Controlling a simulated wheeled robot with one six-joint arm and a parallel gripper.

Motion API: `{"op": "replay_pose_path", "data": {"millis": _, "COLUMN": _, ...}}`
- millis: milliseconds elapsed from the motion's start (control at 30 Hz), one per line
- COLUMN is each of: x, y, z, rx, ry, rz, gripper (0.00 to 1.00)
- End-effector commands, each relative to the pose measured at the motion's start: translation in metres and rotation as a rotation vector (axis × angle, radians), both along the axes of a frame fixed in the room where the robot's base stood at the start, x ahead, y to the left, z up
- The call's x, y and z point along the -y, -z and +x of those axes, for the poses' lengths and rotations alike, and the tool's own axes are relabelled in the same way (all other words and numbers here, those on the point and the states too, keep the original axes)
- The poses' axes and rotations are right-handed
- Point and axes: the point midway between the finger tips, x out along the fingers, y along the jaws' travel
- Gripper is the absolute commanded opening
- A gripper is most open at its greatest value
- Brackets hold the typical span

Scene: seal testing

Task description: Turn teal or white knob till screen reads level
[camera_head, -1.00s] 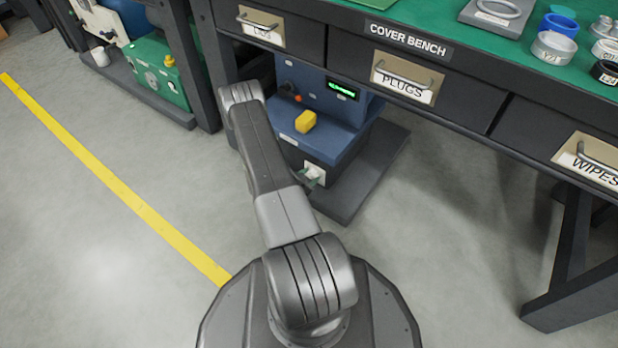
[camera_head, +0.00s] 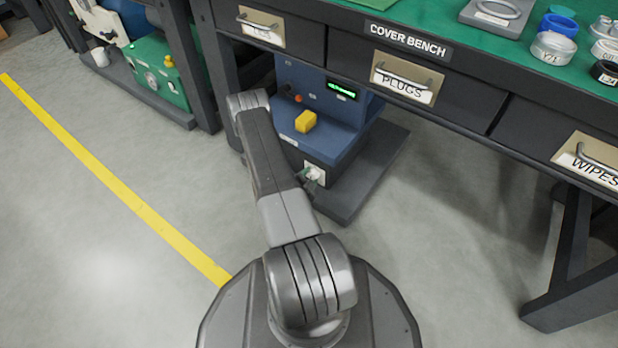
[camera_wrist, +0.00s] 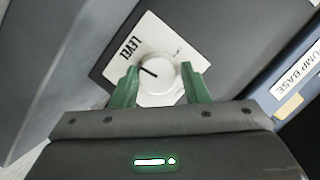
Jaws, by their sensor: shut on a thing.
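The white knob (camera_wrist: 158,76) has a dark pointer line and sits on a white plate lettered LEVEL in the wrist view. The pointer aims to the left, near the lettering. My gripper (camera_wrist: 160,78) has green fingers, one on each side of the knob, and is shut on it. In the head view the plate (camera_head: 314,173) shows low on the blue machine (camera_head: 339,120), partly hidden by my arm. The screen (camera_head: 342,90) on the machine is lit with green text too small to read. I see no teal knob.
A yellow block (camera_head: 306,121) stands out from the blue machine. The cover bench (camera_head: 455,72) with drawers overhangs the machine. A dark base plate (camera_head: 362,188) lies under it. A green machine (camera_head: 160,75) stands at the left. Open floor lies at the left and right.

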Motion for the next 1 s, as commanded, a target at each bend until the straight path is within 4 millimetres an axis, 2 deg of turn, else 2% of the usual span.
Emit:
{"op": "replay_pose_path", "data": {"millis": 33, "x": 0.0038, "y": 0.0043, "z": -0.0051, "rx": 0.014, "ry": 0.007, "rz": 0.033, "gripper": 0.18}}
{"op": "replay_pose_path", "data": {"millis": 1000, "x": 0.0052, "y": 0.0107, "z": -0.0066, "rx": 0.533, "ry": 0.009, "rz": 0.753, "gripper": 0.18}}
